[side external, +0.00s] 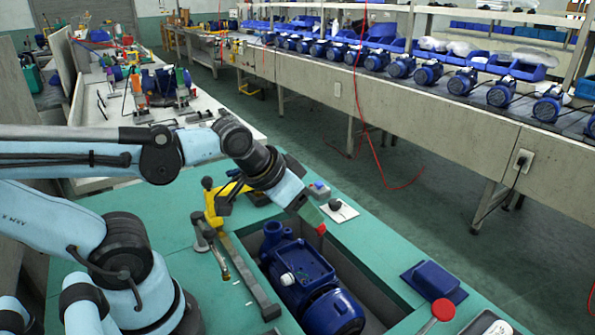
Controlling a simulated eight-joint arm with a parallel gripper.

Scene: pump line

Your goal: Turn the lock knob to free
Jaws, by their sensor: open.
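A small black knob (336,204) sits on a white plate at the far edge of the green bench, and it looks like the lock knob. Its pointer direction and markings are too small to read. My gripper (272,208) hangs over the bench to the left of this knob, apart from it. It is open, and I see nothing held in it.
A blue pump (300,275) lies in a recess in the bench. A yellow clamp (213,205) and a metal bar stand left of it. A red round knob (443,309) and a dark blue block (433,282) are at the right.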

